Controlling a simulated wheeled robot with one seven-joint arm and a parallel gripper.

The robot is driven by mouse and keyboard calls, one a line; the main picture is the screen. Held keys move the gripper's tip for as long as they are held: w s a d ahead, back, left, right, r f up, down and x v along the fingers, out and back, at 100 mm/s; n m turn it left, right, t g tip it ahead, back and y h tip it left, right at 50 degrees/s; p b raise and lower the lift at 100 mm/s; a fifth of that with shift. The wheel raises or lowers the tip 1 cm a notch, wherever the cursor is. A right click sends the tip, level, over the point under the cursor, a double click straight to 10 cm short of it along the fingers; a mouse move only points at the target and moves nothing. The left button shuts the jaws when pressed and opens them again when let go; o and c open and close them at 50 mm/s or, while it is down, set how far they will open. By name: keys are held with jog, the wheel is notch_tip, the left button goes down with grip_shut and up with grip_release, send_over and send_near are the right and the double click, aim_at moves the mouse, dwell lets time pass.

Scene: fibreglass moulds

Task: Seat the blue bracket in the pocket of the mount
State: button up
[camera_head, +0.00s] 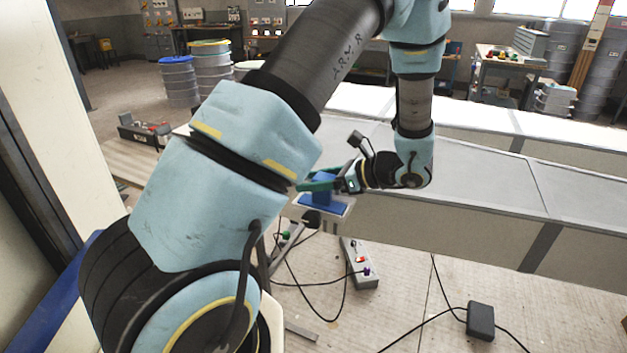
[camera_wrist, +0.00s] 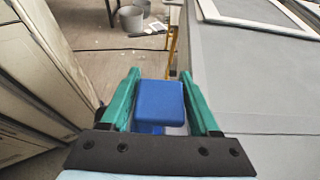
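The blue bracket (camera_wrist: 161,98) shows in the wrist view as a block between the two green fingers of my gripper (camera_wrist: 161,82). In the head view the bracket (camera_head: 324,207) has an upright part between the fingers of my gripper (camera_head: 318,182) and a flat blue base below. The base is at a pale, flat piece (camera_head: 343,212) at the end of the long grey table, which looks like the mount. The pocket is hidden, and I cannot tell whether the base is in it.
The long grey table (camera_head: 480,172) runs to the right. A grey control box (camera_head: 359,265) with coloured buttons, a black box (camera_head: 480,321) and cables lie on the floor in front.

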jog(key=o, duration=0.4)
jog(key=shift+d, duration=0.1)
